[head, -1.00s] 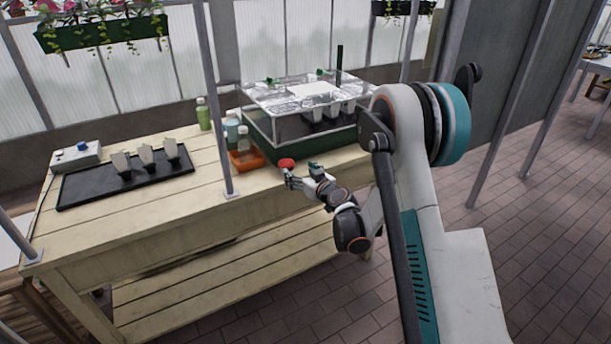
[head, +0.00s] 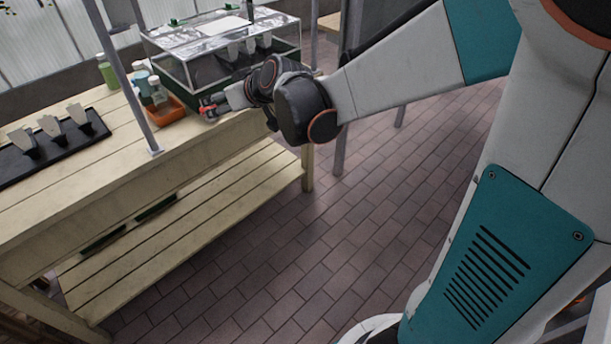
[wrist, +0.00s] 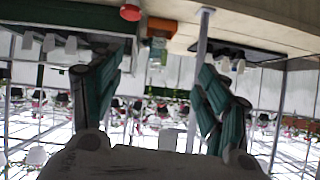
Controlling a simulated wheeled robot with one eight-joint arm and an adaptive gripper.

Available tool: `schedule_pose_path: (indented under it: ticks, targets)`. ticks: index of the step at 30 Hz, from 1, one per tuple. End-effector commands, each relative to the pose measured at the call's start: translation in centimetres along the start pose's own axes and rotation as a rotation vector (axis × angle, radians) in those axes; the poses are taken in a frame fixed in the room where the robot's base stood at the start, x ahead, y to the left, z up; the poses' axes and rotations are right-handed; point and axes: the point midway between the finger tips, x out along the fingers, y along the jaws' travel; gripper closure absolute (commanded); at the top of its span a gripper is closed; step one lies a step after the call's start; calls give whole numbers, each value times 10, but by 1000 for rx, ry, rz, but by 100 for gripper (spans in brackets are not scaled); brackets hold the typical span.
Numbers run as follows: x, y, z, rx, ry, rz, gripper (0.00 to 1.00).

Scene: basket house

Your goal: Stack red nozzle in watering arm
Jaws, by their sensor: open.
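The red nozzle (wrist: 130,12), a small round red piece, shows at the top of the upside-down wrist view, by the edge of the wooden bench. Red also shows beside my gripper (head: 209,106) in the head view, but my gripper covers most of it. In the wrist view my gripper (wrist: 163,65) has its two dark and teal fingers spread wide, with nothing between them. The red nozzle is apart from the fingers. I cannot make out a watering arm in either view.
A green box with a clear cover (head: 215,48) stands on the wooden bench (head: 95,180) behind my gripper. An orange tray (head: 165,116) with bottles is left of it. A metal post (head: 125,80) rises at the bench front. A black tray (head: 88,138) holds several plant labels or scoops.

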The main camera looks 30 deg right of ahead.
Motion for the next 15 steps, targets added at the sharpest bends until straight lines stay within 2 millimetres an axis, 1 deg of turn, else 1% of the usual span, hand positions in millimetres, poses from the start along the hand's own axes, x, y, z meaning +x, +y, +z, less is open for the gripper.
schedule_pose_path:
  ticks: [1, 5, 6, 8, 9, 11, 15]
  targets:
    - [-19, -6, 6, 5, -25, 6, 31]
    - [-61, -16, 23, 26, -92, 31, 31]
    - [-74, -19, 29, 34, -112, 40, 31]
    - [-93, -23, 40, 43, -142, 56, 31]
    - [-106, -25, 48, 51, -162, 68, 31]
    - [-124, -28, 60, 62, -191, 87, 31]
    - [-166, -32, 93, 90, -255, 138, 31]
